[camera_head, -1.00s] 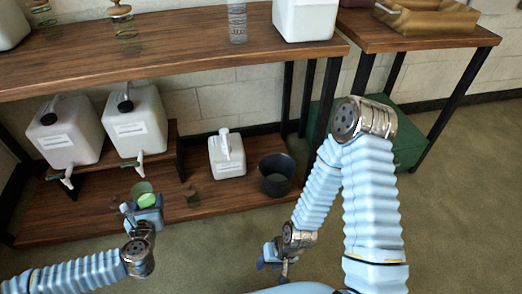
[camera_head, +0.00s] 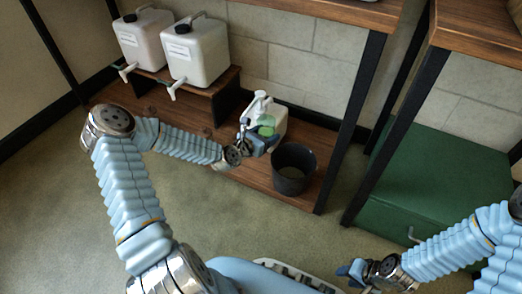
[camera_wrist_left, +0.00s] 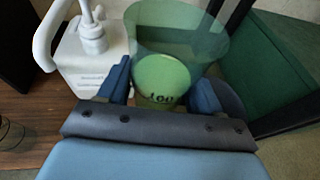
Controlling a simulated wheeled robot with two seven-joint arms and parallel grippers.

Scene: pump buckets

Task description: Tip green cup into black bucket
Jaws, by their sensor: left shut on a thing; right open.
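The green cup (camera_head: 267,126) is translucent, with a brighter green lower part; it also shows in the left wrist view (camera_wrist_left: 180,38). My left gripper (camera_head: 262,140) is shut on it, with blue fingers on both sides (camera_wrist_left: 162,88). The cup looks roughly upright, held above the lower shelf just left of the black bucket. The black bucket (camera_head: 293,172) stands upright on the lower shelf, open at the top. In the left wrist view the bucket is mostly hidden behind the cup and right finger. My right gripper (camera_head: 354,271) is open and empty at the bottom, far from the cup.
A white pump jug (camera_wrist_left: 92,60) stands close behind the left gripper. Two white dispensers with taps (camera_head: 195,52) sit on a riser at the left. A black table leg (camera_head: 352,110) rises right of the bucket. A green box (camera_head: 440,185) stands further right.

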